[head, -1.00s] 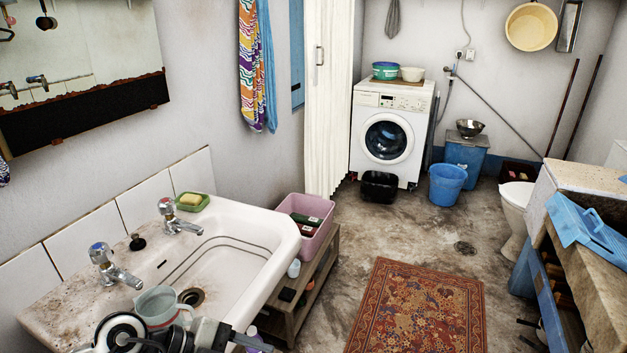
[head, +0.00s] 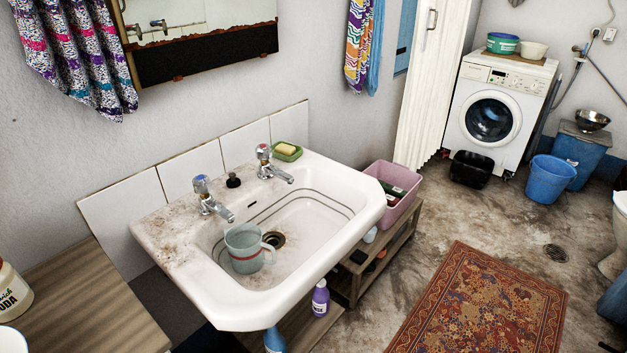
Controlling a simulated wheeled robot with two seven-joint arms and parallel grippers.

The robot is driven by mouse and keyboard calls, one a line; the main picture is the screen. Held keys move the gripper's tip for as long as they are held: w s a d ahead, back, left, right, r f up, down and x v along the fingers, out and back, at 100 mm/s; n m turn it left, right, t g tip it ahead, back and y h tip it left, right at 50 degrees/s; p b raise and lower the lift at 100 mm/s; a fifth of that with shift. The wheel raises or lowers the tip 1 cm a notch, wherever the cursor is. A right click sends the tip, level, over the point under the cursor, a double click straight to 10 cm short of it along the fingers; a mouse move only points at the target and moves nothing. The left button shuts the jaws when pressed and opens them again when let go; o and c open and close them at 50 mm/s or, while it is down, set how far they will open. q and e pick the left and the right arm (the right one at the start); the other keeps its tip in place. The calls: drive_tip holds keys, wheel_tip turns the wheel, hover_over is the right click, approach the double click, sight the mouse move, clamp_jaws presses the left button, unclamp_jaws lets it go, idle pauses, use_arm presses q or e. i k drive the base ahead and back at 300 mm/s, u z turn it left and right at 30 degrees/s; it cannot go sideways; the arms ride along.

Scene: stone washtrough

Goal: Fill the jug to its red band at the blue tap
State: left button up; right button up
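The grey-green translucent jug (head: 244,255) stands upright in the white basin, its handle to the right beside the drain. A red band (head: 246,259) runs around its lower body. The left tap (head: 211,200) has a blue mark on its knob; its spout ends just above the jug's back rim. No water stream shows, and I cannot tell the water level inside. The right tap (head: 272,165), with a reddish mark, stands farther along the basin's back. Neither of my grippers is in view, and nothing is touching the jug.
The basin (head: 352,222) has free room right of the drain (head: 273,240). A green soap dish (head: 287,152) and a black plug (head: 233,181) sit on its back ledge. A wooden counter (head: 90,305) lies at left, with a pink tub (head: 398,208) at right.

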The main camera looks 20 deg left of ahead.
sight(201, 183)
drive_tip(key=u, duration=1.25)
